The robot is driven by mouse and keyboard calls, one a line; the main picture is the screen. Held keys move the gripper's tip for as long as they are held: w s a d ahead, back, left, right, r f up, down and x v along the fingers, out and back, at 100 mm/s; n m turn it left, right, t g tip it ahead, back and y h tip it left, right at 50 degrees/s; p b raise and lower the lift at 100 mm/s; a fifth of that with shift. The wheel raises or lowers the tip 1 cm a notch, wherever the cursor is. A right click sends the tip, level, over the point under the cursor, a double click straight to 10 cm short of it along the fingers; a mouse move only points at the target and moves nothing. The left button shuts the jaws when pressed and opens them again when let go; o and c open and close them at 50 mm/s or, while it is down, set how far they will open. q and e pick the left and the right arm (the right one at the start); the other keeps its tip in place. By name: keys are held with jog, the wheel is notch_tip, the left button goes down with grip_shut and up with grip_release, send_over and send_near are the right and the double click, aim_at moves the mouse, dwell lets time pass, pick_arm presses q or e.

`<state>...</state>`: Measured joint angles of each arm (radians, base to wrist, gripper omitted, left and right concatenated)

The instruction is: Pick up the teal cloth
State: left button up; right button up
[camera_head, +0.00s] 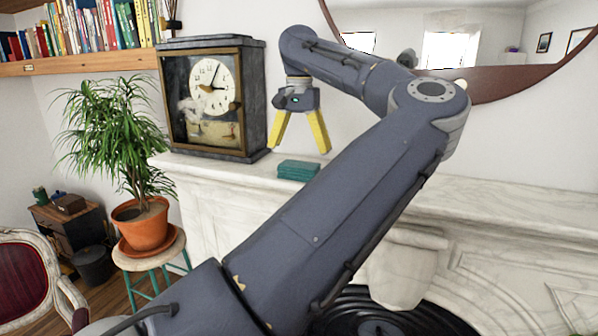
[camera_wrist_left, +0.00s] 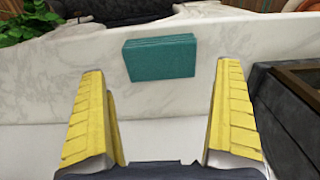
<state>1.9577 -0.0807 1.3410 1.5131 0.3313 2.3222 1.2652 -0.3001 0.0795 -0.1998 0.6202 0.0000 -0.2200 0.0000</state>
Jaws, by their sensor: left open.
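The teal cloth (camera_head: 298,169) is a folded, flat stack lying on the marble mantel, to the right of the clock in the head view. In the left wrist view the teal cloth (camera_wrist_left: 160,58) shows beyond the fingertips, roughly centred between them. My left gripper (camera_head: 300,150) has yellow fingers spread wide, pointing down just above the cloth. It is open and empty, with a gap to the cloth. In the left wrist view the left gripper (camera_wrist_left: 163,80) has a finger on each side of the picture. My right gripper is not in view.
A dark framed clock (camera_head: 212,98) stands on the mantel (camera_head: 480,202) close to the left of the gripper. A round mirror (camera_head: 495,82) hangs behind my arm. A potted plant (camera_head: 142,222) stands on a stool below left. The mantel's right part is clear.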

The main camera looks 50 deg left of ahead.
aim_at(299, 164)
pick_arm(q)
jog(key=shift+w+a+f, duration=0.1)
jog(key=shift+f, duration=2.6)
jog(key=c, duration=0.9)
